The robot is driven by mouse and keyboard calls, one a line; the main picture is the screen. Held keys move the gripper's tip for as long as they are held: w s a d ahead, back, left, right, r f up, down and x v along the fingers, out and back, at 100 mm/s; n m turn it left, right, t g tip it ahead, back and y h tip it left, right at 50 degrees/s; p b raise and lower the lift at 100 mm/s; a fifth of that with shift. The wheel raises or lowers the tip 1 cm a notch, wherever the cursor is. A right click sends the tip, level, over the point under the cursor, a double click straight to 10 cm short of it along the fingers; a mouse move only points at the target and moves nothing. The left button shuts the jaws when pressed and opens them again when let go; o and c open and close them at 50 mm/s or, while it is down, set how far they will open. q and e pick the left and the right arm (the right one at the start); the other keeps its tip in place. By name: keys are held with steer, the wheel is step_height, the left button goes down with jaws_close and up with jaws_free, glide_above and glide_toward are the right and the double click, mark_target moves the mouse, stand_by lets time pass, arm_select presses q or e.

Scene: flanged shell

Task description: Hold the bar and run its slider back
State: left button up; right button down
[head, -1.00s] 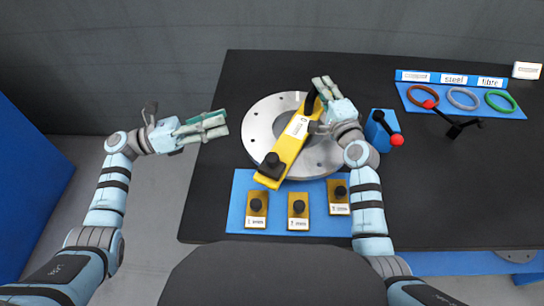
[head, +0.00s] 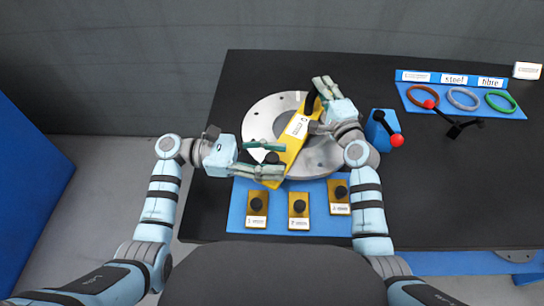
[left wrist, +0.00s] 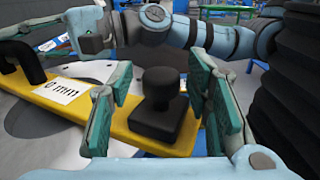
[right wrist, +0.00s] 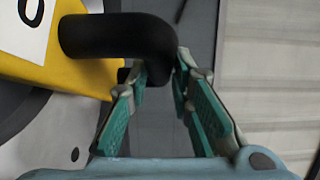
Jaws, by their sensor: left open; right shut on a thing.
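The yellow bar (head: 298,134) lies slantwise across the round grey flange (head: 262,112). A black arched handle (right wrist: 120,38) is at its far end, and the black slider (left wrist: 159,106) with a round knob sits near its near end. A white label (left wrist: 63,91) is on the bar between them. My right gripper (head: 318,88) is shut on the black handle. My left gripper (head: 275,160) is open at the near end, its fingers on both sides of the slider; in the left wrist view (left wrist: 160,105) the slider stands between the fingers, apparently untouched.
Several brass blocks with black knobs (head: 298,205) lie on a blue mat (head: 275,222) in front of the flange. A blue block with a red-knobbed lever (head: 396,140) stands at right. Coloured rings (head: 463,98) lie on a blue board behind it.

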arm_select(q)
steer(key=shift+c, duration=0.5)
arm_select(e)
steer(key=shift+r, duration=0.1)
arm_select(q)
jaws_close()
steer(key=w+d, duration=0.1)
steer(key=w, duration=0.3)
steer(key=w+d, duration=0.1)
steer(key=w, duration=0.1)
steer(key=shift+d, duration=0.35)
steer(key=shift+o, duration=0.5)
jaws_free()
